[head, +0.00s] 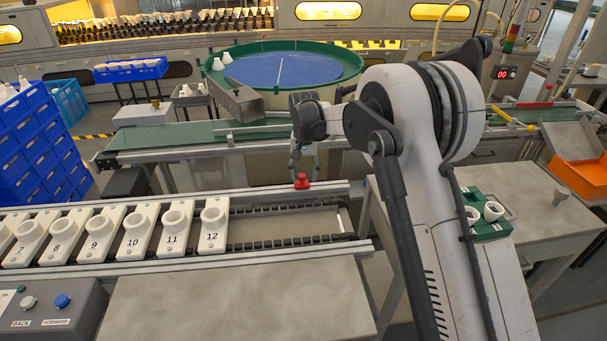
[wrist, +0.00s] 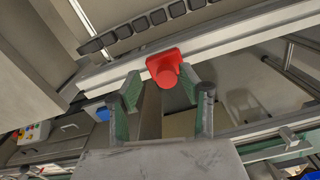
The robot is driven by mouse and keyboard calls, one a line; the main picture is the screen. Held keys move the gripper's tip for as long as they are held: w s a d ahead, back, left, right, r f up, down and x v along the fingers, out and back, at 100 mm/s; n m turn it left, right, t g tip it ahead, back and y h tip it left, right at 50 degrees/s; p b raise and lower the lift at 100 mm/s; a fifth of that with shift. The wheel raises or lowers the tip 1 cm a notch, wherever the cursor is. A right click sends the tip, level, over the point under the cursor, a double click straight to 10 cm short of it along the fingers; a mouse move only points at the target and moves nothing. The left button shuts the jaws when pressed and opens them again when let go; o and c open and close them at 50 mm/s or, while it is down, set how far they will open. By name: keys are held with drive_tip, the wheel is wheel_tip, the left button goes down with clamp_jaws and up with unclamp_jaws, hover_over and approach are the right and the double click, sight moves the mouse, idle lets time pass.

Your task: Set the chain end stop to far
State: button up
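A red stop block (head: 302,181) with a raised knob sits on the far rail of the chain conveyor, near its right end; I take it for the chain end stop. In the wrist view, the red block (wrist: 163,67) lies at the fingertips. My gripper (head: 304,170) points down just above and behind the block in the head view. In the wrist view, my gripper (wrist: 160,86) has its two green-padded fingers apart on either side of the block's near part. Whether a finger touches it, I cannot tell.
Numbered white holders (head: 156,232) stand on the chain at the left; the chain's right part (head: 285,225) is bare. A control box (head: 50,310) with BACK and FORWARD buttons is at lower left. A green belt (head: 190,136) runs behind the rail. A green block with white cups (head: 486,222) is at right.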

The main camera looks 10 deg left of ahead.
sight(304, 176)
drive_tip(key=shift+a, duration=0.1)
drive_tip(key=shift+r, duration=0.55)
wheel_tip(304, 176, up, 11)
